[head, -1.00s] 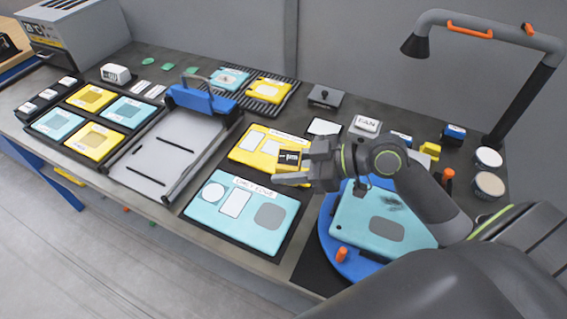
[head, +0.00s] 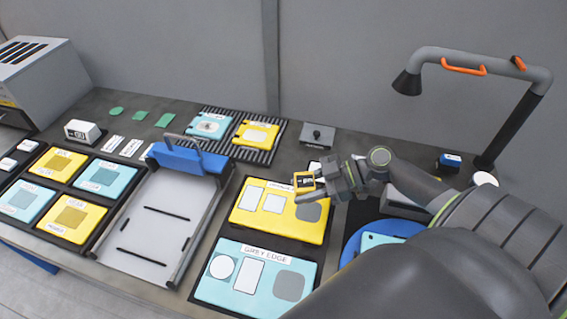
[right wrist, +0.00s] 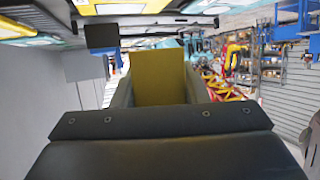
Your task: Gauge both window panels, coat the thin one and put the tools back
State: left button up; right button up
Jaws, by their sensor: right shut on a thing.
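My right gripper (head: 318,184) is shut on a small yellow gauge with a dark labelled face (head: 305,184). In the right wrist view the gauge shows as a yellow block (right wrist: 160,76) between the fingers. It is held over the upper right of a yellow panel (head: 262,223) bearing pale and grey patches; I cannot tell whether it touches. A teal panel labelled "GREY EDGE" (head: 206,288) lies in front. A teal window panel (head: 208,124) and a yellow one (head: 257,133) lie on a ribbed black rack (head: 233,124). My left gripper is not in view.
A blue-and-grey frame with a white bed (head: 160,228) stands left of the panels. Several yellow and teal tiles (head: 108,179) lie farther left. A blue turntable (head: 401,227) with a teal panel (head: 376,240) is partly behind my arm.

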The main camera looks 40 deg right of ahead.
aim_at(309, 211)
jog(key=shift+s+d+f, duration=0.15)
jog(key=shift+d+f, duration=0.05)
jog(key=shift+d, duration=0.75)
jog(key=shift+d+f, duration=0.1)
jog(key=shift+f+b, duration=0.75)
jog(key=shift+f, duration=0.3)
notch_tip(309, 211, down, 4)
jog(key=b, duration=0.3)
jog(key=shift+f, duration=0.15)
jog(key=shift+f+b, duration=0.55)
jog(key=shift+b, duration=0.2)
pick_arm(q)
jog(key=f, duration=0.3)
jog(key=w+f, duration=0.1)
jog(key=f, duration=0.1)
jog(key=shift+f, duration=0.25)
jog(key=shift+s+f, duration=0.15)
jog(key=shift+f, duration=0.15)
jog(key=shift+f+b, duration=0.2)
jog(key=shift+b, duration=0.3)
pick_arm(e)
jog(key=shift+f, duration=0.15)
jog(key=o, duration=1.2)
